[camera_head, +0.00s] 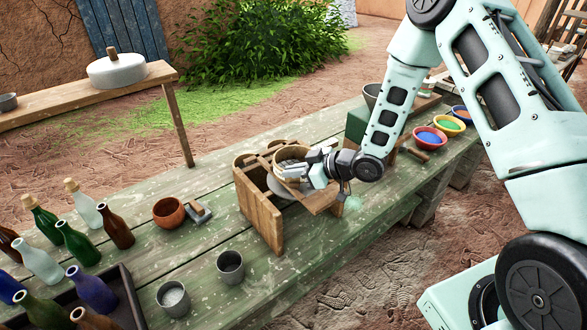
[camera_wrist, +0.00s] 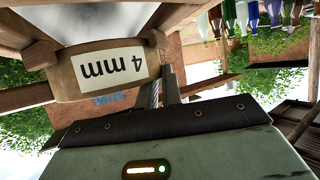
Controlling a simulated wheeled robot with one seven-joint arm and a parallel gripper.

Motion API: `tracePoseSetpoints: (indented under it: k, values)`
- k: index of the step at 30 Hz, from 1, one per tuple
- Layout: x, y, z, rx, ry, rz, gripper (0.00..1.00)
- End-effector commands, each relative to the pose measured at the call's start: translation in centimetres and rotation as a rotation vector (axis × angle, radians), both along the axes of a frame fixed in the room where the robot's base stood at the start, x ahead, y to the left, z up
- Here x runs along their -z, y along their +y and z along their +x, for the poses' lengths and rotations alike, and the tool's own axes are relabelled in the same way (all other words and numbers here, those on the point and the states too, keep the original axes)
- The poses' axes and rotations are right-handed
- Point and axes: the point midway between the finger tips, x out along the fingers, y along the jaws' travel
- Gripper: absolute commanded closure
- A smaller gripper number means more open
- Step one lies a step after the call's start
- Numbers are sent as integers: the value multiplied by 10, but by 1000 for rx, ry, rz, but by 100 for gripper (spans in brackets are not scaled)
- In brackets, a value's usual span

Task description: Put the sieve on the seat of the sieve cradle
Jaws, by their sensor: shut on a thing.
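The sieve (camera_head: 293,153) is a round wooden hoop with a dark mesh. In the wrist view its wooden rim (camera_wrist: 66,84) carries a white "4 mm" label, upside down. My gripper (camera_head: 307,172) is shut on the sieve's near right side. The sieve cradle (camera_head: 263,217) is a wooden frame on the green table. The sieve is over the cradle's upper right part; I cannot tell whether it touches the seat. My gripper and the sieve hide part of the cradle's top. A pale round pan (camera_head: 281,188) shows inside the cradle.
Two grey cups (camera_head: 230,267) stand in front of the cradle. A clay bowl (camera_head: 168,212) and several bottles (camera_head: 75,243) are to the left. Bowls of coloured powder (camera_head: 429,138) and a green box (camera_head: 356,125) are to the right. Bare green planks (camera_head: 205,238) lie left of the cradle.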

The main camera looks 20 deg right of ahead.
Motion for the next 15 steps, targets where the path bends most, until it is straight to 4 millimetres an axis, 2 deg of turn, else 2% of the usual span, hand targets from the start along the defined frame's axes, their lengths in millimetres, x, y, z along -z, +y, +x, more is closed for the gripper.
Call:
tracePoseSetpoints:
  k: [12, 13, 15]
  values:
    - [7, 0, 0, 0, -1, 0, 100]
    - [6, 0, 0, 0, -1, 0, 88]
    - [5, 0, 0, 0, -1, -1, 71]
